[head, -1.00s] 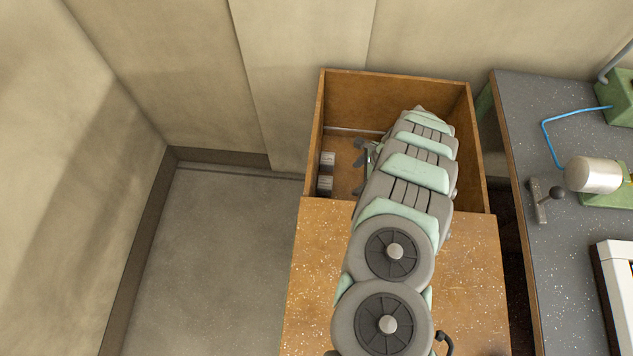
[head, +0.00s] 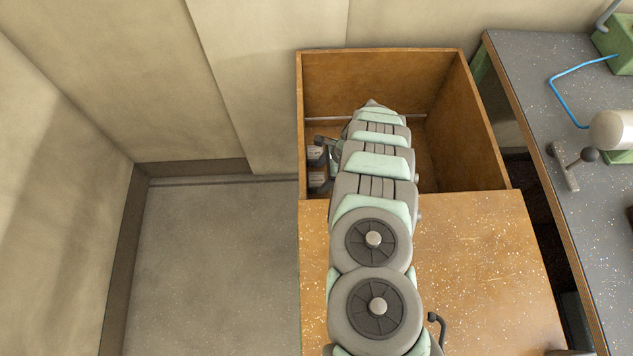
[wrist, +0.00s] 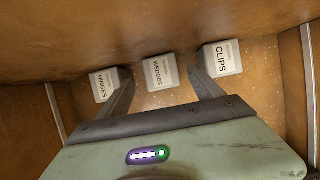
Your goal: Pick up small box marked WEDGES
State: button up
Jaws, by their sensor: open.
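The small box marked WEDGES (wrist: 161,72) is a pale box with a printed label, the middle one of three in the wrist view. It stands on the floor of the wooden drawer, close to a wall. My gripper (wrist: 160,80) is open, with one dark finger on each side of the WEDGES box in the picture. I cannot tell how far above the box the fingertips are. In the head view my gripper (head: 322,146) is partly hidden by my arm, low inside the drawer at its left side. The boxes there are mostly covered and their labels unreadable.
A box marked HINGES (wrist: 103,84) is left of the WEDGES box, partly behind the left finger. A box marked CLIPS (wrist: 221,58) is on the right, close to the right finger. The drawer (head: 380,56) has high walls around my gripper. A grey bench (head: 540,110) stands to the right.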

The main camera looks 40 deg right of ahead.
aim_at(317, 179)
jog(key=b+x, duration=0.2)
jog(key=x, duration=0.2)
jog(key=shift+d+f, duration=0.1)
jog(key=shift+w+a+f, duration=0.2)
jog(key=shift+f, duration=0.15)
jog(key=shift+r, duration=0.1)
jog(key=shift+d, duration=0.1)
jog(key=shift+c, duration=0.3)
jog(key=c, duration=1.6)
jog(key=shift+r, duration=0.1)
